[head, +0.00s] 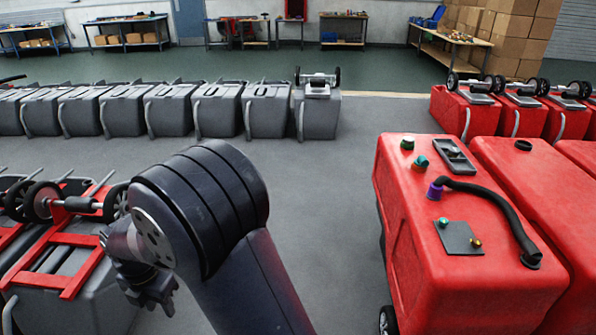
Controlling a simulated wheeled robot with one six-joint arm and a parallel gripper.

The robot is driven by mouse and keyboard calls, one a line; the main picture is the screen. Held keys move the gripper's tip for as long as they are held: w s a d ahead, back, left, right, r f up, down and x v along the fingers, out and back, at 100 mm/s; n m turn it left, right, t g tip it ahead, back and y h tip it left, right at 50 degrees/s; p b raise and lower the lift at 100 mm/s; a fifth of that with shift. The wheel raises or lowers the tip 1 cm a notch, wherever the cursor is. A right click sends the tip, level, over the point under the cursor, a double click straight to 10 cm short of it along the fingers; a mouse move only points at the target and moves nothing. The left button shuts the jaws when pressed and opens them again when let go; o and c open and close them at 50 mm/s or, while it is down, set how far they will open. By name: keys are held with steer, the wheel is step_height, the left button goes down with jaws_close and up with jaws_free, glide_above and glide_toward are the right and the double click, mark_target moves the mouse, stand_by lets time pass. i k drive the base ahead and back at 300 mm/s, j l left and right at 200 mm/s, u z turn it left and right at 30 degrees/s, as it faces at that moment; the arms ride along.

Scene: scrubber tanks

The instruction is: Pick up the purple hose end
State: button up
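The purple hose end (435,190) is on the top of the nearest red tank (415,235), at the right. My gripper (152,292) is at the lower left, well to the left of the red tank and apart from the hose end. It is small, dark and partly behind my own arm. I cannot make out whether its fingers are open or shut.
On that tank top are a green cap (407,143), a teal fitting (422,162), a black tray (454,154) and a grey plate (459,238) with small knobs. More red tanks (545,185) stand close at right. Grey tanks (215,110) line the back. Grey floor (330,190) between is clear.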

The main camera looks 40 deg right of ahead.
mark_target(435, 192)
steer(key=i+z, duration=0.25)
steer(key=i, duration=0.15)
steer(key=i+j+z, duration=0.5)
steer(key=i, duration=0.2)
steer(key=i+l+z, duration=0.1)
steer(key=i+z, duration=0.6)
steer(key=z, duration=0.15)
steer(key=i+j+z, duration=0.1)
steer(key=i+z, duration=0.35)
steer(key=i+j+z, duration=0.2)
steer(key=z, duration=0.2)
steer(key=i+z, duration=0.15)
steer(key=z, duration=0.3)
steer(key=i+j+z, duration=0.1)
steer(key=z, duration=0.4)
steer(key=i+j+z, duration=0.15)
steer(key=z, duration=0.3)
steer(key=i+j+z, duration=0.1)
steer(key=z, duration=0.35)
steer(key=i+j+z, duration=0.15)
steer(key=z, duration=0.15)
steer(key=i+j+z, duration=0.1)
steer(key=j+z, duration=0.15)
